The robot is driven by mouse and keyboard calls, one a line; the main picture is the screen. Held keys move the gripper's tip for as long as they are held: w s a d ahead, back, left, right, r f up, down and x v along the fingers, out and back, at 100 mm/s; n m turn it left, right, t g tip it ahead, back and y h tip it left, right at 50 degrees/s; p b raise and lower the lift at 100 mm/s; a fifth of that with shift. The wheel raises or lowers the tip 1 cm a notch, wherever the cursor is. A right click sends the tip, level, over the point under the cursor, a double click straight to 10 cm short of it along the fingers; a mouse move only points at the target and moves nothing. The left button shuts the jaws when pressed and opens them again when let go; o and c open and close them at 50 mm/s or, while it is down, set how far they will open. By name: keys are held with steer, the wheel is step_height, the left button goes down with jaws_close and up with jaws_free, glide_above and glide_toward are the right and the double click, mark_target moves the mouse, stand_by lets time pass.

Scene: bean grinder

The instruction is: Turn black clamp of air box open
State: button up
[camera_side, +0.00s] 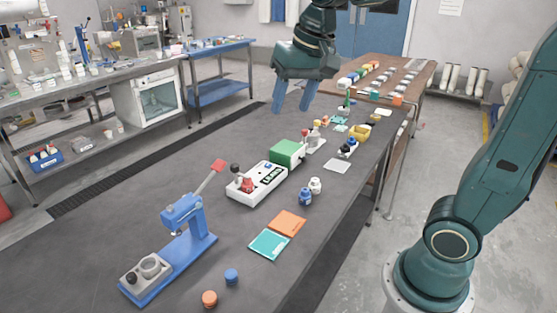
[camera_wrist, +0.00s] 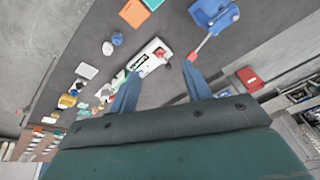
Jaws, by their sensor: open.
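A white device with a dark label and a green block (camera_side: 287,153) at its far end stands mid-table in the side view; I take it as the air box (camera_side: 255,190). Its near end carries a red part and a small black knob (camera_side: 235,168); I cannot tell for sure that this is the black clamp. The white box also shows in the wrist view (camera_wrist: 150,58), between my fingers and beyond them. My gripper (camera_side: 292,108) is high above the table, with blue fingers apart and nothing between them. The wrist view shows the fingers (camera_wrist: 160,85) spread too.
A blue press (camera_side: 185,225) with a red-tipped lever stands at the near left. Orange (camera_side: 287,222) and teal (camera_side: 268,244) squares lie flat on the table. Two small bottles (camera_side: 306,196) stand right of the white box. Several small items crowd the table's far end.

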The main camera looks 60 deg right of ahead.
steer(key=w+d+f+m+g, duration=0.1)
steer(key=w+d+m, duration=0.1)
steer(key=w, duration=0.5)
steer(key=w+d+f+m+g, duration=0.1)
steer(key=w+d+f+m, duration=0.15)
steer(key=w, duration=0.45)
steer(key=m+g, duration=0.2)
steer(key=m, duration=0.4)
glide_above(235, 165)
step_height(235, 165, down, 10)
steer(key=shift+a+r, duration=0.1)
steer(key=shift+r, duration=0.1)
step_height(235, 165, down, 14)
steer(key=shift+r, duration=0.1)
steer(key=shift+c, duration=0.2)
steer(key=c, duration=1)
